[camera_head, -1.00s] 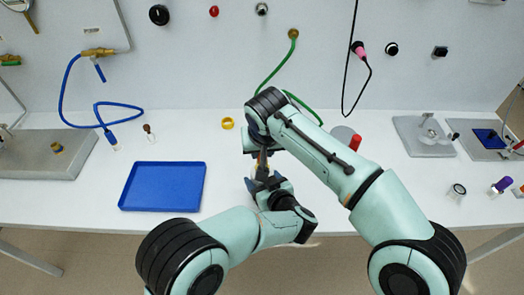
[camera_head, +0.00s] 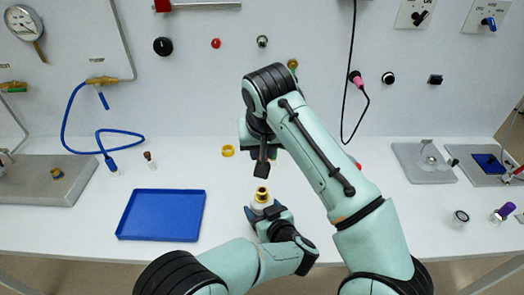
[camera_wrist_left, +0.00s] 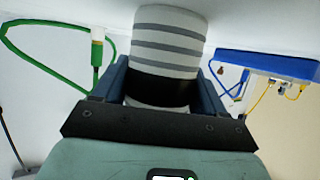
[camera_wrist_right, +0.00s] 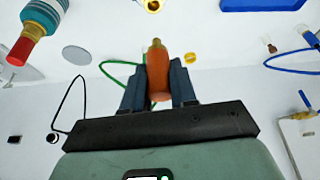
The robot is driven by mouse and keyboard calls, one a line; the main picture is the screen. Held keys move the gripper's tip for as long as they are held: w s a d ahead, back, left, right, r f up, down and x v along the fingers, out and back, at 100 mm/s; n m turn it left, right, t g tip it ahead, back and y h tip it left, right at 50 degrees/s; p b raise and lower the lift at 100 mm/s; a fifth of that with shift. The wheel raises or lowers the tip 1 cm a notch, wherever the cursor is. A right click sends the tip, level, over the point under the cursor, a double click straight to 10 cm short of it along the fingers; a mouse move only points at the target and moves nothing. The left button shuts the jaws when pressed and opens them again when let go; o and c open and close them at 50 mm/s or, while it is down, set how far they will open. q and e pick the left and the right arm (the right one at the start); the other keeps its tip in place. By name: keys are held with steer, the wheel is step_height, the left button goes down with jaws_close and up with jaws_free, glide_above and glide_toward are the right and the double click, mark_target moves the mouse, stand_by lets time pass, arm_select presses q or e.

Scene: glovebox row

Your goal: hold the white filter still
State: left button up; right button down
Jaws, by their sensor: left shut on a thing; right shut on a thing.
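The white filter (camera_head: 262,206) stands upright in the head view with a brass top showing. My left gripper (camera_head: 268,216) is shut around it from the near side. In the left wrist view the filter (camera_wrist_left: 168,45) is a white cylinder with grey bands and a dark lower band, between the fingers. My right gripper (camera_head: 262,168) is above the filter, apart from it. In the right wrist view it is shut on an orange-brown piece with a brass tip (camera_wrist_right: 158,75). This piece is hard to make out in the head view.
A blue tray (camera_head: 162,214) lies to the left and a yellow ring (camera_head: 228,151) lies behind. A teal cylinder with a red end (camera_wrist_right: 38,25) shows in the right wrist view. A grey plate fixture (camera_head: 425,162) stands right. The white table between tray and filter is clear.

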arm_select(q)
steer(key=o, duration=1.3)
steer(key=shift+s, duration=0.1)
steer(key=v, duration=1.2)
steer(key=shift+r, duration=0.1)
